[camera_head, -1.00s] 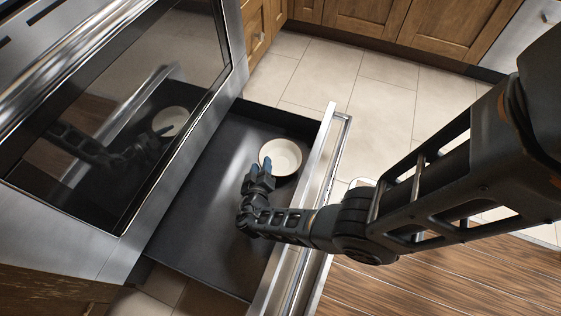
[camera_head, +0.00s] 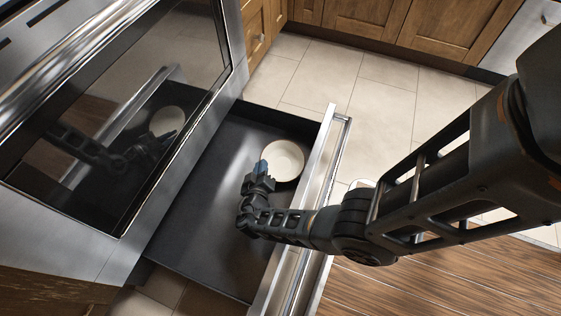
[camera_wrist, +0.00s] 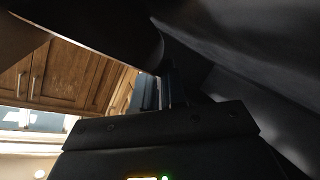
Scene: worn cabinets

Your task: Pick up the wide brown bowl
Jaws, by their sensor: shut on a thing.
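The wide bowl (camera_head: 284,161) has a pale inside and a thin brown rim. It is at the far right of the open drawer (camera_head: 205,215), close to the drawer front. My gripper (camera_head: 262,167) is shut on the left edge of the bowl, its blue fingertips at the rim. In the wrist view the fingers (camera_wrist: 158,92) show in part, between dark surfaces. I cannot tell there which dark surface is the bowl. Whether the bowl's base touches the drawer floor is not clear.
The steel drawer front (camera_head: 318,185) stands to the right of the bowl, under my arm. The oven door (camera_head: 130,110) rises on the left and reflects the bowl and my arm. The rest of the drawer floor is empty. Wooden cabinets (camera_head: 370,20) stand at the back.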

